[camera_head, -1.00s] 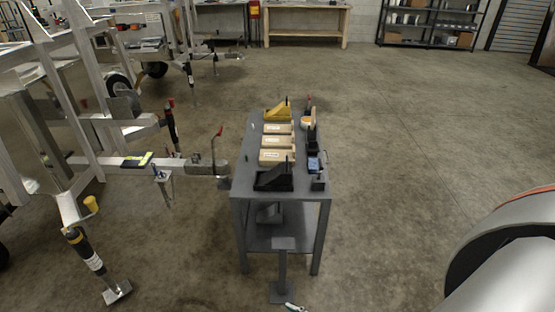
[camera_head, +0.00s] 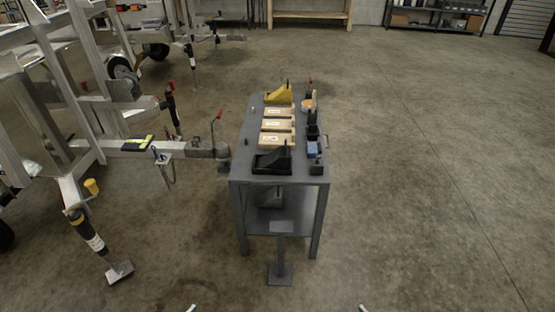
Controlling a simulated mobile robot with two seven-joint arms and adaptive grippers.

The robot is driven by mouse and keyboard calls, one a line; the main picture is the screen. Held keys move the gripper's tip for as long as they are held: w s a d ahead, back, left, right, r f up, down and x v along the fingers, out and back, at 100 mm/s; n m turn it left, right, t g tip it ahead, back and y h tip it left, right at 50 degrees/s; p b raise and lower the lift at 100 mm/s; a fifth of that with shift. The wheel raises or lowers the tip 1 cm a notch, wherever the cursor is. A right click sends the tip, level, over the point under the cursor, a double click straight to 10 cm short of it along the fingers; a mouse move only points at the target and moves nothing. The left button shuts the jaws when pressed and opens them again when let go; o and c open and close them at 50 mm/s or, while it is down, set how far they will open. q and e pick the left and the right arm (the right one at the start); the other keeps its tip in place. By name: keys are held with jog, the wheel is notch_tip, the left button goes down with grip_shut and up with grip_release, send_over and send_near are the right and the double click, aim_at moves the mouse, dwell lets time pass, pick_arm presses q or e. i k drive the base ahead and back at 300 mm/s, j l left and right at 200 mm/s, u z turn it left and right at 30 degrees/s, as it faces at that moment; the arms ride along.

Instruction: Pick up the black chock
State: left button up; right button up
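The black chock (camera_head: 273,162) lies on the near end of the narrow grey table, its raised end towards the right. Nothing touches it from above. Only a small pale tip of my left gripper (camera_head: 191,308) and one of my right gripper (camera_head: 362,308) show at the bottom edge. Both are well short of the table, one to each side of it. The rest of both grippers is out of frame, so I cannot see their opening.
The grey table (camera_head: 236,166) also holds wooden boxes (camera_head: 276,138), a yellow chock (camera_head: 279,95) and small dark items along its right edge. A trailer's coupling (camera_head: 208,149) reaches close to the table's left side. The floor right of the table is clear.

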aim_at(280, 158)
jog(key=i+l+u, duration=0.35)
jog(key=i+l, duration=0.3)
jog(key=i, duration=0.1)
